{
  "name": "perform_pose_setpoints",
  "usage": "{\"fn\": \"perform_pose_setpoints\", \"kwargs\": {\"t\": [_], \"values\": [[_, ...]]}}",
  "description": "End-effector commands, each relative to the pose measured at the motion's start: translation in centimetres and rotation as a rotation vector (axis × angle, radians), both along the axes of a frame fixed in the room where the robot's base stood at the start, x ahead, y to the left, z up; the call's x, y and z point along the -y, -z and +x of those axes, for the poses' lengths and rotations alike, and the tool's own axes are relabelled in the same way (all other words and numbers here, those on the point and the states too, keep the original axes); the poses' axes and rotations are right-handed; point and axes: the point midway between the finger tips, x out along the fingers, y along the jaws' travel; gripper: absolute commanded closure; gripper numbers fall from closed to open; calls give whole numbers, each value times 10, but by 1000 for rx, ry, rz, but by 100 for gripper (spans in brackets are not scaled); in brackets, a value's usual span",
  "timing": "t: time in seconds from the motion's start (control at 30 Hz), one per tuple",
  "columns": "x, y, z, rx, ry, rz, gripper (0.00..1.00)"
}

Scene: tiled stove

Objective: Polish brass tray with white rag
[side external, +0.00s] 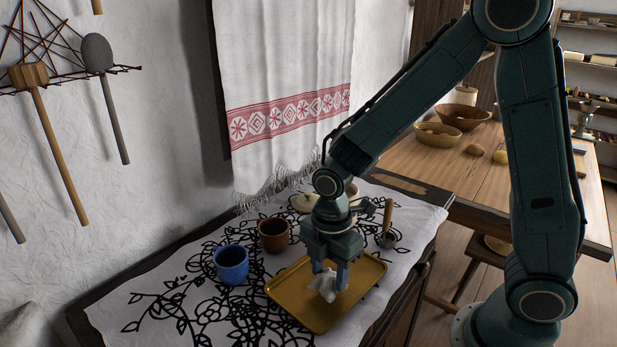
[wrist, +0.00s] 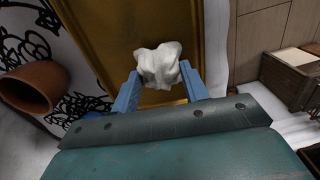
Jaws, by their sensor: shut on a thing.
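The brass tray (side external: 301,314) lies flat on the patterned cloth, and its golden surface also shows in the wrist view (wrist: 105,30). The white rag (side external: 326,284) is a crumpled bundle over the tray. In the wrist view the rag (wrist: 158,65) sits between the two blue fingers. My gripper (side external: 330,275) points down over the middle of the tray and is shut on the rag. The rag appears to be at the tray's surface, but I cannot tell whether it touches. My gripper (wrist: 160,85) hides part of the tray in the wrist view.
A blue cup (side external: 231,265) and a brown cup (side external: 273,236) stand left of the tray. Bowls and a wooden-handled tool (side external: 388,222) are behind it. A white towel (side external: 285,70) hangs on the wall. The cloth's front left (side external: 150,300) is clear.

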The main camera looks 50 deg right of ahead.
Motion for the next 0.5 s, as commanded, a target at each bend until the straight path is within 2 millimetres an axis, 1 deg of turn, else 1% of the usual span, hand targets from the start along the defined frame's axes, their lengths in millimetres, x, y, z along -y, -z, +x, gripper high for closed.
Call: {"fn": "perform_pose_setpoints", "kwargs": {"t": [0.03, 0.5], "values": [[0, -10, 1, 7, 0, 1, 80], [0, -51, 1, 6, 0, 1, 80]]}}
